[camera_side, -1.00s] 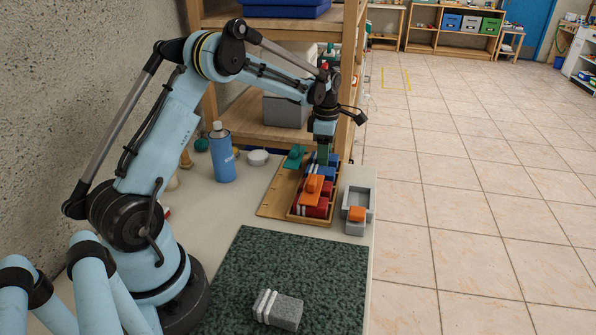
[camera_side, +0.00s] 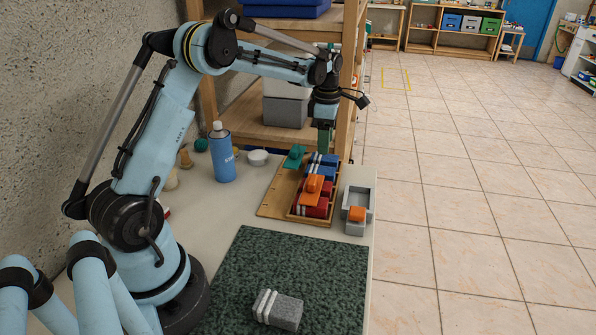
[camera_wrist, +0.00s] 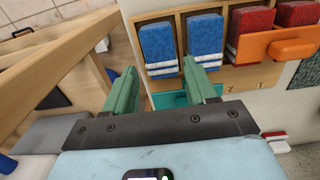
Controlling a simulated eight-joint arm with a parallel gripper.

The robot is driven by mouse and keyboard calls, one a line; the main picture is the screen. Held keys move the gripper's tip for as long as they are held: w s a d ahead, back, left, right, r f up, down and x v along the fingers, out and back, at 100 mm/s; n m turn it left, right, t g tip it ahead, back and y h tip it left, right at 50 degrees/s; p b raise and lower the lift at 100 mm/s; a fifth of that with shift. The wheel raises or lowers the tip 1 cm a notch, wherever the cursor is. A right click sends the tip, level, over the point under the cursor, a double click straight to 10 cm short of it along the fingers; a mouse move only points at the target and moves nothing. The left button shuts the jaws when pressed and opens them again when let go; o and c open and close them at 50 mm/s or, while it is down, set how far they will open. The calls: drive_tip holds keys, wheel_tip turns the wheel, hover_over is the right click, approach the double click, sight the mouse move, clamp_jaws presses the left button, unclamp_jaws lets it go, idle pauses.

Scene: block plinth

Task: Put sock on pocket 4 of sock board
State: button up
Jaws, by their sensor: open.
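The sock board (camera_side: 275,201) is a wooden tray on the table with blue and red striped socks side by side in its pockets. A blue sock (camera_wrist: 158,48) lies beyond my fingertips in the wrist view, with a second blue sock (camera_wrist: 205,36) to its right. Red socks (camera_wrist: 250,24) lie further right. A grey sock with white bands (camera_side: 284,311) lies on the green mat. My gripper (camera_side: 323,150) is open and raised above the far, blue end of the board; it also shows in the wrist view (camera_wrist: 160,75) with nothing between its green fingers.
An orange clip (camera_wrist: 275,46) lies across the red socks and a teal clip (camera_side: 294,157) sits at the board's far left. A grey tray (camera_side: 356,197) stands right of the board. A blue spray can (camera_side: 222,158) stands left. A wooden shelf (camera_side: 275,132) rises behind.

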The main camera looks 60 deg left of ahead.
sight(324, 157)
drive_tip(key=s+d+r+m+t, duration=0.1)
drive_tip(key=s+d+r+m, duration=0.1)
drive_tip(key=d+r+m, duration=0.3)
drive_tip(key=s+d+r+m+t, duration=0.1)
drive_tip(key=s+d+r+m, duration=0.1)
drive_tip(key=r, duration=0.5)
drive_tip(key=s+d+f+m+t, duration=0.2)
drive_tip(key=s+d+m, duration=0.3)
drive_tip(key=m, duration=0.5)
drive_tip(key=s+d+f+m+t, duration=0.3)
drive_tip(key=s+d+m, duration=0.3)
drive_tip(key=s+m, duration=0.3)
drive_tip(key=shift+s+d+m, duration=0.15)
drive_tip(key=shift+d+m, duration=0.15)
drive_tip(key=shift+m, duration=0.2)
drive_tip(key=shift+r, duration=0.1)
